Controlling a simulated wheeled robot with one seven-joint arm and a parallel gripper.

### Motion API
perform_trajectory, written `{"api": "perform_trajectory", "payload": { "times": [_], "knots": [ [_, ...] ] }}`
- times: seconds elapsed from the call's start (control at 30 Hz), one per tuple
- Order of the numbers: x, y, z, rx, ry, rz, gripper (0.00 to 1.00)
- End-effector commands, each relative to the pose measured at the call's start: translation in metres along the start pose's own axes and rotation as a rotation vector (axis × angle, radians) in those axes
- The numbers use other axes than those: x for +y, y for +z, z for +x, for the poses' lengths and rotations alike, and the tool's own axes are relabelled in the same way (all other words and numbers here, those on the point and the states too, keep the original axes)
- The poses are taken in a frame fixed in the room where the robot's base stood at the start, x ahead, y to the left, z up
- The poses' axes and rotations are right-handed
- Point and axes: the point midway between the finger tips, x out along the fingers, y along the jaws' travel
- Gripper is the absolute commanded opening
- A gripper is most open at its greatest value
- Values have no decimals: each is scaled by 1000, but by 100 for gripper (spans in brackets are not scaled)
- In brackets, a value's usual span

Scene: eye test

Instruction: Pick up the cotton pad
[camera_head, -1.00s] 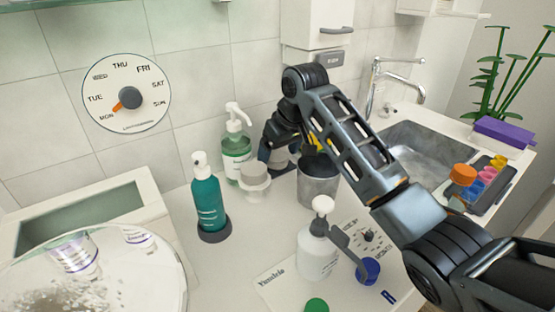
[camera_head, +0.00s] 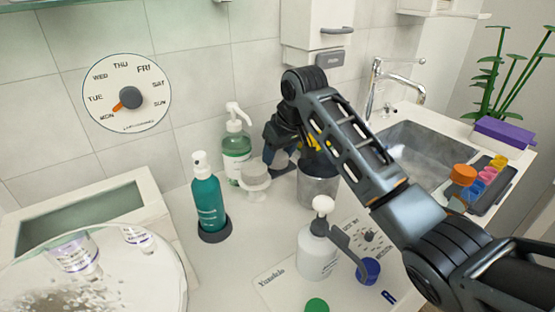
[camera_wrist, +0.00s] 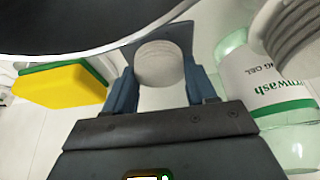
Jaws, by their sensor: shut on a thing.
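In the wrist view, a round, whitish cotton pad (camera_wrist: 160,63) sits between the two blue-grey fingers of my gripper (camera_wrist: 160,85), which is shut on it. In the head view my gripper (camera_head: 281,158) is partly hidden behind my own arm. There it is behind and to the right of a small white round holder (camera_head: 255,188), and the pad cannot be made out clearly. A pale ribbed round thing (camera_wrist: 292,38) shows at the upper right of the wrist view, apart from the fingers.
A green pump bottle (camera_head: 237,150) stands behind the white holder, a teal one (camera_head: 208,203) to its left. A metal bin (camera_head: 316,188) stands close right of my gripper. A white pump bottle (camera_head: 317,255) stands in front. A yellow-green sponge (camera_wrist: 62,86) shows left in the wrist view.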

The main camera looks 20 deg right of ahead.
Motion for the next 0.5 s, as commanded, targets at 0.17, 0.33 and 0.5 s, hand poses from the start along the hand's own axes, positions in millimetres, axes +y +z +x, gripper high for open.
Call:
{"api": "perform_trajectory", "payload": {
  "times": [0.17, 0.33, 0.5],
  "knots": [
    [0, 0, 0, 0, 0, 0, 28],
    [0, -4, -8, 1, 0, -1, 28],
    [0, -12, -27, 3, 0, -1, 28]
  ]
}}
